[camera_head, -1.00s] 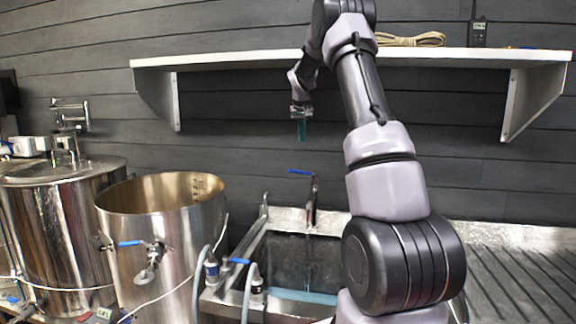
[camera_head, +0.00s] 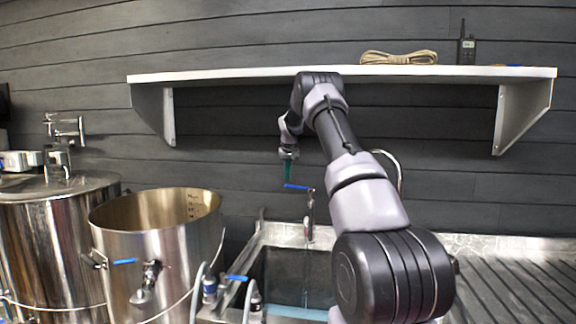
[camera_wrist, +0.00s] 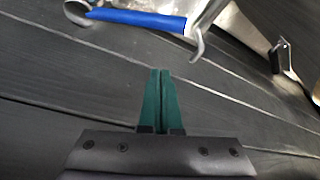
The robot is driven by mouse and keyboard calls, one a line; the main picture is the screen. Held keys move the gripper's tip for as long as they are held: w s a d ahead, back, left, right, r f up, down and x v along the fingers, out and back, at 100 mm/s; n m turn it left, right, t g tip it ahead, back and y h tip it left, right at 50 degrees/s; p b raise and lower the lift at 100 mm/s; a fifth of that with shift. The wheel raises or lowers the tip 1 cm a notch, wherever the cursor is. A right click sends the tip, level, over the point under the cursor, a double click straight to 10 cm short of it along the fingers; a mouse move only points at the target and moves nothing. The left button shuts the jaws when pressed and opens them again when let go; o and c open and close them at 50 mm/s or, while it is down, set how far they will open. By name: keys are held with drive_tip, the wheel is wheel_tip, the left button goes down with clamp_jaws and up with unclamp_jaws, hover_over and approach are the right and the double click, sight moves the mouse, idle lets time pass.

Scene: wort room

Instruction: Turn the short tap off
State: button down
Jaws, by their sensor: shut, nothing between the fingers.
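The short tap (camera_head: 309,222) stands at the back edge of the sink, with a blue lever (camera_head: 297,187) on top pointing left. A thin pale stream seems to fall below its spout. My gripper (camera_head: 288,178) points down with its teal fingers shut and empty, just above the lever's left part in the head view. In the wrist view the shut fingertips (camera_wrist: 160,72) are below the blue lever (camera_wrist: 135,17) in the picture, with a gap between them. I cannot tell any contact.
A taller curved tap (camera_head: 398,165) is partly hidden behind my arm. A white shelf (camera_head: 230,76) with a rope coil (camera_head: 398,58) and a radio (camera_head: 466,48) hangs above. An open steel pot (camera_head: 150,245) stands left of the sink basin (camera_head: 275,275). A ribbed drainer (camera_head: 510,275) lies right.

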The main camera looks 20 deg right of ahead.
sight(299, 188)
drive_tip(key=shift+s+a+f, duration=0.15)
drive_tip(key=shift+s, duration=0.45)
drive_tip(key=shift+s+a+f, duration=0.1)
drive_tip(key=shift+s+f, duration=0.1)
drive_tip(key=shift+s, duration=0.45)
drive_tip(key=shift+s+a+f, duration=0.15)
drive_tip(key=shift+s, duration=0.45)
drive_tip(key=shift+s+n, duration=0.3)
